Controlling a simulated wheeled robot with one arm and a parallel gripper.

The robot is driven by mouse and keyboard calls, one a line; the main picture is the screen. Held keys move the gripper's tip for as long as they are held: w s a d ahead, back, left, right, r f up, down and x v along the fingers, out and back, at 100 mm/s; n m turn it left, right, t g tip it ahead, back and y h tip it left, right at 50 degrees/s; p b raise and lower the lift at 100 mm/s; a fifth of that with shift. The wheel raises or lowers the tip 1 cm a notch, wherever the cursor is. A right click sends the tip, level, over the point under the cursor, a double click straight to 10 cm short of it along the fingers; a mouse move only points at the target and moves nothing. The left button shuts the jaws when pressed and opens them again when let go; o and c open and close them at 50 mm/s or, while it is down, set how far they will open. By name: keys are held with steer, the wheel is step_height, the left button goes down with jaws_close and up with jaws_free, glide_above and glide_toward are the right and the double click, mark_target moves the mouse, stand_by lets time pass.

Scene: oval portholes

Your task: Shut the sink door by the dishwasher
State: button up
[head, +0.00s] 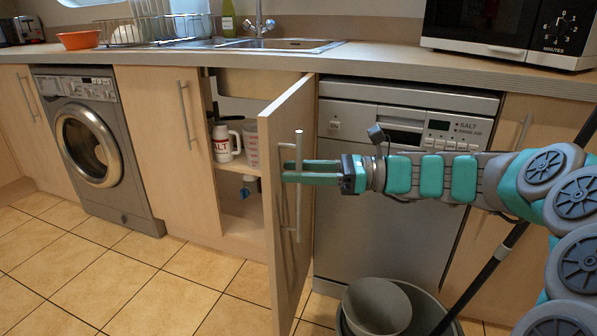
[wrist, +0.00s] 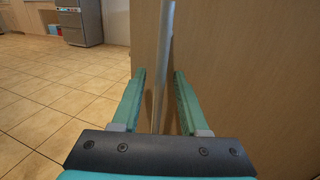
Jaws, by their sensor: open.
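The sink door (head: 292,215) is a light wood panel standing wide open beside the dishwasher (head: 385,200), its face turned to the right. Its vertical bar handle (head: 298,190) is on that face near the free edge. My gripper (head: 285,171) is at the handle's height, with its fingers level. In the wrist view my gripper (wrist: 157,78) is open, with one green finger on each side of the handle (wrist: 162,70). The bar stands between the fingers with gaps on both sides. The door (wrist: 235,70) fills the right of that view. Whether a finger touches the door is unclear.
The open cupboard holds a white salt jug (head: 223,145) and a clear measuring cup (head: 250,140). A grey bucket (head: 380,308) stands on the floor before the dishwasher, with a dark pole leaning near it. The tiled floor (head: 150,270) to the left is clear.

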jaws_close()
stand_by(1.4)
